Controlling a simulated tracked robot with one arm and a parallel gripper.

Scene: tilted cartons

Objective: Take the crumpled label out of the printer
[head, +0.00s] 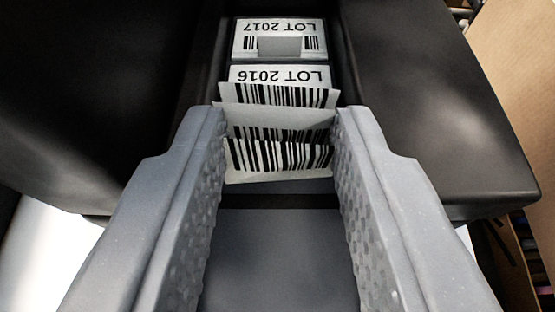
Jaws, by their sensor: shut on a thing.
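The crumpled label (279,143) is white with black barcode stripes and is folded in waves. It is between the two fingertips of my gripper (280,155), which is shut on it. The label's far end lies close to a flat label printed LOT 2016 (279,75) in the slot of the black printer (430,110). I cannot tell whether the two are joined. A further label printed LOT 2017 (279,38) lies behind it in the slot. The printed text appears upside down.
The printer's dark body rises on both sides of the slot. Brown cardboard (515,50) stands at the right edge. A white surface (50,255) shows at the lower left.

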